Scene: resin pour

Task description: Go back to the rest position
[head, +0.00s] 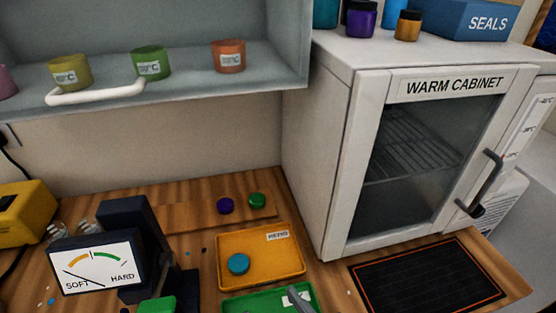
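My gripper is not in the head view, and no part of my arm is clearly seen. The workbench (200,268) has a hardness gauge (97,268) marked SOFT and HARD at the left. An orange tray (285,262) holds a teal disc (239,264). A green tray (245,303) in front of it is cut off by the bottom edge. A grey object (299,300), only partly seen, lies over the green tray; I cannot tell what it is.
The warm cabinet (345,160) stands at the right with its glass door shut. A black mat (428,278) lies before it. A shelf (190,82) with several labelled cups overhangs the bench.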

